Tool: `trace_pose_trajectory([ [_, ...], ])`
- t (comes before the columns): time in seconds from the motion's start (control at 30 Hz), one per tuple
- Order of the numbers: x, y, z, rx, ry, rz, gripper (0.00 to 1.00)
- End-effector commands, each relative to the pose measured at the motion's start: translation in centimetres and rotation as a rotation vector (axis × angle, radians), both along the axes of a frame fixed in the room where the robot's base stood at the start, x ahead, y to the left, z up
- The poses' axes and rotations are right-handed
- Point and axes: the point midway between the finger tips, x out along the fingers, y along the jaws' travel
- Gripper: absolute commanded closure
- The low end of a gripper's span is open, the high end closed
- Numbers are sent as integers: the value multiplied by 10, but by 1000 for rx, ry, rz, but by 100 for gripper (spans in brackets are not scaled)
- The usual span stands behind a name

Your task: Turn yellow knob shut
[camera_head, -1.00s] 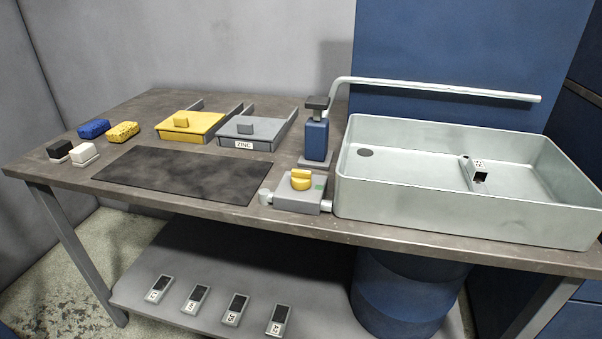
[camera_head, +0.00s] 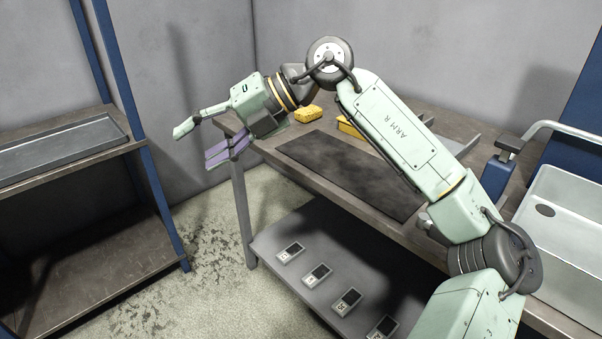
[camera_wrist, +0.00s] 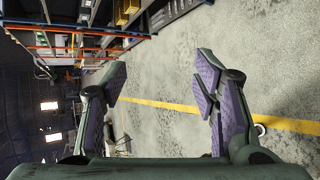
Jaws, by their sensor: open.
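The yellow knob is not visible now; my arm crosses the part of the bench where it stood beside the sink (camera_head: 570,215). A small grey piece (camera_head: 424,222) shows at the arm's edge there, perhaps part of the knob's block. My gripper (camera_head: 200,142) is out past the bench's left end, in the air and far from the sink. Its fingers are spread and empty. In the wrist view the open gripper (camera_wrist: 160,76) has bare floor and a yellow floor line between its purple-padded fingers.
A dark mat (camera_head: 350,175) lies on the bench, with a yellow sponge (camera_head: 307,113) behind it. A yellow drawer (camera_head: 350,127) is partly hidden by my arm. The blue-framed rack (camera_head: 135,150) with a grey tray (camera_head: 60,150) stands left. A faucet (camera_head: 560,128) rises by the sink.

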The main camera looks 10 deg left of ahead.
Motion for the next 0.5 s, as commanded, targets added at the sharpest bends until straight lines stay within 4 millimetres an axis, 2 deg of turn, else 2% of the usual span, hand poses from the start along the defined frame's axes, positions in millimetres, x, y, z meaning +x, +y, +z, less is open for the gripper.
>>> trace_pose_trajectory([
  [0.03,40,-48,-12,-146,-11,-136,46],
  [0.07,58,-76,-20,-228,-9,-207,46],
  [0.1,79,-116,-30,-335,1,-304,46],
  [0.17,102,-181,-39,-488,27,-449,46],
  [0.2,112,-224,-43,-584,51,-544,46],
  [0.27,118,-286,-45,-713,93,-676,46],
  [0.3,118,-324,-44,-789,123,-757,46],
  [0.4,108,-400,-38,-939,196,-922,46],
  [0.5,95,-446,-31,-1032,250,-1028,46],
])
